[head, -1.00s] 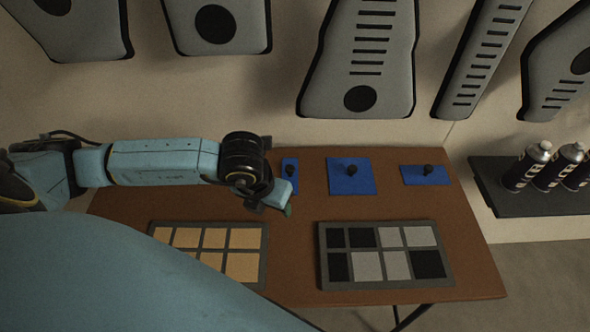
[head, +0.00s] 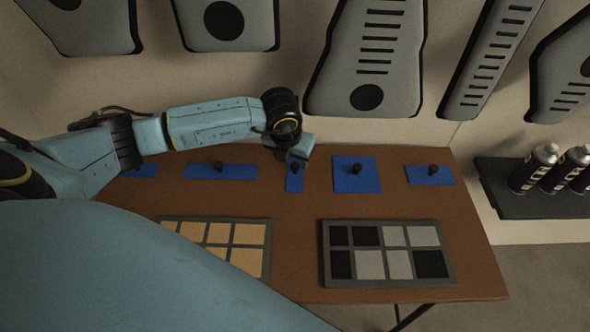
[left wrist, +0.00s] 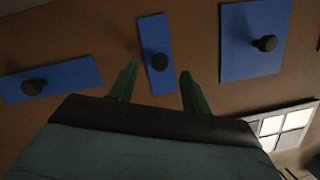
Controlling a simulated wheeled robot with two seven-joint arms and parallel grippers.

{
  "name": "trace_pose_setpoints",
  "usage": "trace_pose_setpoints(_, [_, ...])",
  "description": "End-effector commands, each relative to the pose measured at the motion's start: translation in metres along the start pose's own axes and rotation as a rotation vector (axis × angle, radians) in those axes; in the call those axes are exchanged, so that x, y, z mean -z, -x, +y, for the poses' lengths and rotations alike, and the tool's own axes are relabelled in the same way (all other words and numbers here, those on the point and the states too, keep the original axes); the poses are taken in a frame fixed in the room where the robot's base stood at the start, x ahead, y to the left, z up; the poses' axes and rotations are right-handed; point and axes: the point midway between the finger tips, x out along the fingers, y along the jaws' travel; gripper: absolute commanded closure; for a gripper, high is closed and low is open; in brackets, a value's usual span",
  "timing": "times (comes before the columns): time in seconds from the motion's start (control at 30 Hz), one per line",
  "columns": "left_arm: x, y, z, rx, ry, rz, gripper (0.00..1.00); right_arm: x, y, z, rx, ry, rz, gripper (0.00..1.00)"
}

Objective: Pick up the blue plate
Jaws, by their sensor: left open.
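Several blue plates with dark round knobs lie in a row along the far side of the brown table. My left gripper (head: 299,162) is over the narrow middle blue plate (head: 294,185). In the left wrist view, my left gripper (left wrist: 159,72) is open and empty. The narrow plate (left wrist: 154,32) with its knob shows between and beyond the two green fingers. A wide blue plate (left wrist: 72,74) is to the left and a squarer one (left wrist: 235,60) to the right. My right gripper is not in view.
The brown table (head: 460,265) also holds a tray with tan squares (head: 266,262) and a tray with black and grey squares (head: 388,277). Spray cans (head: 533,168) stand on a dark shelf (head: 500,200) at right. Grey panels (head: 365,60) hang on the wall behind.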

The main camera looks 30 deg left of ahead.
Motion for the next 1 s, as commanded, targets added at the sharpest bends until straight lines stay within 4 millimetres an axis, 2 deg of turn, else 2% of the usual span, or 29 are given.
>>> trace_pose_setpoints(0.1, [0.002, -0.020, -0.001, 0.000, 0.000, 0.004, 0.52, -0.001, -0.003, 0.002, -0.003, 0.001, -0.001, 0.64])
trace_pose_setpoints(0.23, [0.001, -0.037, -0.001, 0.001, 0.001, 0.002, 0.52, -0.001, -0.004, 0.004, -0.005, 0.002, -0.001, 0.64])
trace_pose_setpoints(0.53, [0.001, -0.043, 0.000, 0.000, -0.001, 0.001, 0.52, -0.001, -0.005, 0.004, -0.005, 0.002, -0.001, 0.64])
trace_pose_setpoints(0.57, [0.001, -0.043, 0.000, 0.000, -0.001, 0.001, 0.53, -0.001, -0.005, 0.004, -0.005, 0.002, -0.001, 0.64])
trace_pose_setpoints(0.83, [0.001, -0.043, 0.000, 0.000, -0.001, 0.001, 0.89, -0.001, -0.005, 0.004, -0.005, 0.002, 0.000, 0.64])
trace_pose_setpoints(1.0, [0.001, -0.043, 0.000, 0.001, -0.001, 0.000, 0.90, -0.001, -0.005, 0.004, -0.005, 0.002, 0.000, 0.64])
